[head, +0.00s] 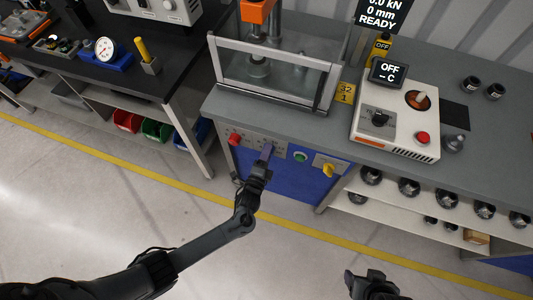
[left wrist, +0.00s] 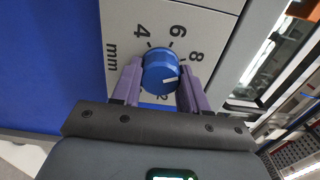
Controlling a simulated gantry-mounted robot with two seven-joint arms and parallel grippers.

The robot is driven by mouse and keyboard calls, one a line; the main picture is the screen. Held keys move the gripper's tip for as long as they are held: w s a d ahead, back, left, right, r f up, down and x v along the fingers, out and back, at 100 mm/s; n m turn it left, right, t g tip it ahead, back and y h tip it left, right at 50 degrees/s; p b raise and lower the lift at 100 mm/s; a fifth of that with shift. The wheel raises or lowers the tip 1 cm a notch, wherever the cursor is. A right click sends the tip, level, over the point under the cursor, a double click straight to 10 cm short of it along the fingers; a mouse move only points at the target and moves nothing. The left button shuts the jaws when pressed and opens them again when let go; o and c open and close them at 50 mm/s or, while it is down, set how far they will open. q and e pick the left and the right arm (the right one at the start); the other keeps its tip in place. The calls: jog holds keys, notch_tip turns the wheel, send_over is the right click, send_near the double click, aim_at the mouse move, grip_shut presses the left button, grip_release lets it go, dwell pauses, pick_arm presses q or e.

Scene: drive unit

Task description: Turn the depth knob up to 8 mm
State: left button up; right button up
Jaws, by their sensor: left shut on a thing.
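The depth knob (left wrist: 160,70) is blue and round, with a short white line on the lower right of its face. Its plate reads 4, 6 and 8 with "mm" at the left in the left wrist view; a partly covered 2 shows below the knob. My left gripper (left wrist: 160,88) is shut on the knob, one purple finger on each side. The right finger hides part of the scale, so I cannot tell which tick the line meets. In the head view my left gripper (head: 267,152) reaches the bench's front panel and hides the knob. My right gripper (head: 372,285) is low, away from the panel.
The front panel also has a red button (head: 235,140), a green button (head: 300,157) and a yellow knob (head: 328,170). Above stands a press with a clear guard (head: 270,75); the display (head: 382,14) reads 0.0 kN, 0 mm, READY. A white control box (head: 397,125) is at the right.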

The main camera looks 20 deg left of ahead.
pick_arm(q)
jog(key=o, duration=1.1)
jog(key=shift+d, duration=0.1)
jog(key=shift+c, duration=0.2)
jog(key=s+p, duration=0.2)
jog(key=s, duration=0.8)
jog(key=shift+s+d, duration=0.2)
jog(key=shift+s, duration=0.15)
